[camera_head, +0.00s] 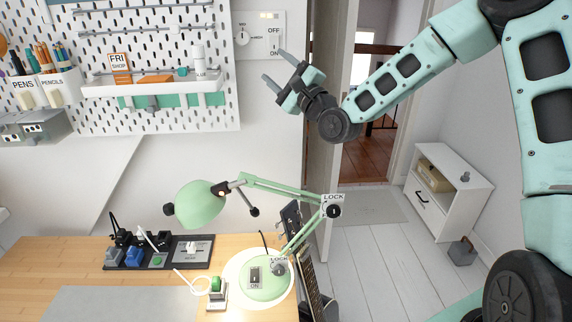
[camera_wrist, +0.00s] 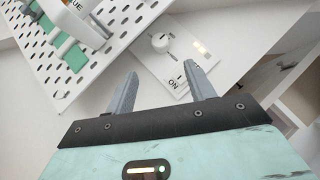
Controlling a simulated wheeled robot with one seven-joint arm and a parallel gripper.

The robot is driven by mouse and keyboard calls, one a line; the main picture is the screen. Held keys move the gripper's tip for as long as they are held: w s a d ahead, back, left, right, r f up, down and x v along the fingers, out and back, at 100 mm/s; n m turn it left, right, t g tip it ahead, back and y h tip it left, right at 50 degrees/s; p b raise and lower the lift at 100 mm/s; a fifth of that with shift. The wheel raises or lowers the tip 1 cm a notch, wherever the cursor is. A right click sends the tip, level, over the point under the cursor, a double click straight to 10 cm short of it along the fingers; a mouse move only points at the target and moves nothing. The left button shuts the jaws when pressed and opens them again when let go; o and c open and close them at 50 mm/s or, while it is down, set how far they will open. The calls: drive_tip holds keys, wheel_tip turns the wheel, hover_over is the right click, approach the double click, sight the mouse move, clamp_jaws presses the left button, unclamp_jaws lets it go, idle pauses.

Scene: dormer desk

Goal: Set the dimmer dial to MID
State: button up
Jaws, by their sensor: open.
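The dimmer dial (camera_head: 242,37) is a round white knob on a white wall plate (camera_head: 263,18) beside the pegboard. Small labels stand around it, too small to read surely, and I cannot tell where its pointer is set. The same plate carries an OFF/ON switch. In the wrist view the dial (camera_wrist: 160,43) shows ahead, beyond the fingertips and between them. My gripper (camera_head: 274,66) is open and empty, just below and right of the plate in the head view. Its two grey fingers (camera_wrist: 160,72) point toward the plate and appear apart from it.
A pegboard shelf (camera_head: 150,88) juts out left of the plate. A door frame (camera_head: 343,60) stands to the right. Below, a green desk lamp (camera_head: 200,203) and small devices stand on the wooden desk (camera_head: 60,262). The wall under the plate is clear.

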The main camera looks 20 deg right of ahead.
drive_tip(key=s+a+f+n+g+h, duration=0.1)
drive_tip(key=s+f+n+g+h, duration=0.1)
drive_tip(key=s+f+n+g, duration=0.3)
drive_tip(key=s+a+f+n+g+h+b, duration=0.1)
drive_tip(key=s+f+n+g, duration=0.4)
drive_tip(key=f, duration=0.7)
drive_tip(key=shift+s+f+n+h, duration=0.15)
drive_tip(key=shift+f+n+h, duration=0.25)
drive_tip(key=shift+n, duration=0.6)
drive_tip(key=shift+a, duration=0.1)
